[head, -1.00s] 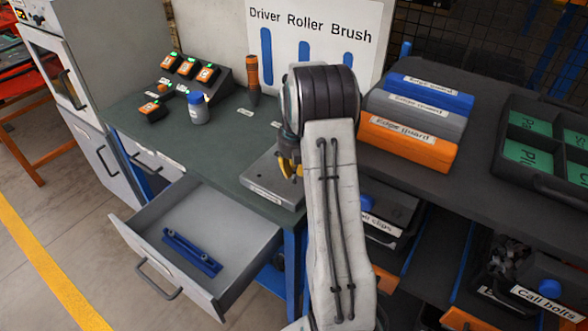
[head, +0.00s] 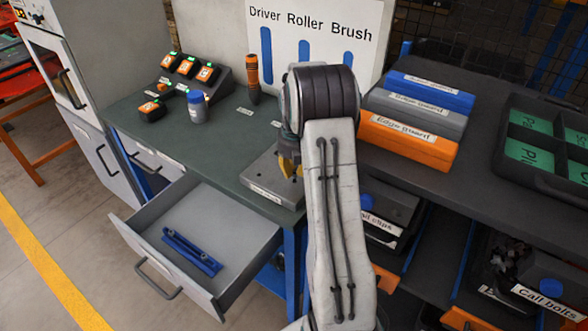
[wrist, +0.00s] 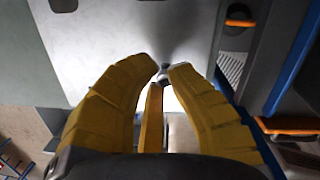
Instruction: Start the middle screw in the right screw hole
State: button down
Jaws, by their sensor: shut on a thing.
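My gripper (wrist: 165,73) has yellow fingers shut on a small grey metal piece, seemingly a screw (wrist: 163,76), mostly hidden between the fingertips. In the head view my gripper (head: 289,166) is over the right part of a labelled grey plate (head: 268,188) at the bench's front edge, largely hidden by my arm. In the wrist view the plate (wrist: 120,40) lies under the fingertips, with dark spots near its top edge. The right screw hole cannot be made out, nor whether the screw touches the plate.
An open drawer (head: 205,215) with a blue part (head: 190,250) juts out below the bench. A blue-capped bottle (head: 198,108), an orange-handled tool (head: 253,75) and orange-topped blocks (head: 187,67) stand behind. Stacked edge guard boxes (head: 410,140) are to the right.

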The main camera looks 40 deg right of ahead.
jog(key=shift+r, duration=0.1)
jog(key=c, duration=1.2)
grip_release()
jog(key=shift+c, duration=0.2)
notch_tip(320, 180, up, 12)
jog(key=s, duration=0.1)
jog(key=shift+a, duration=0.3)
jog(key=shift+s, duration=0.1)
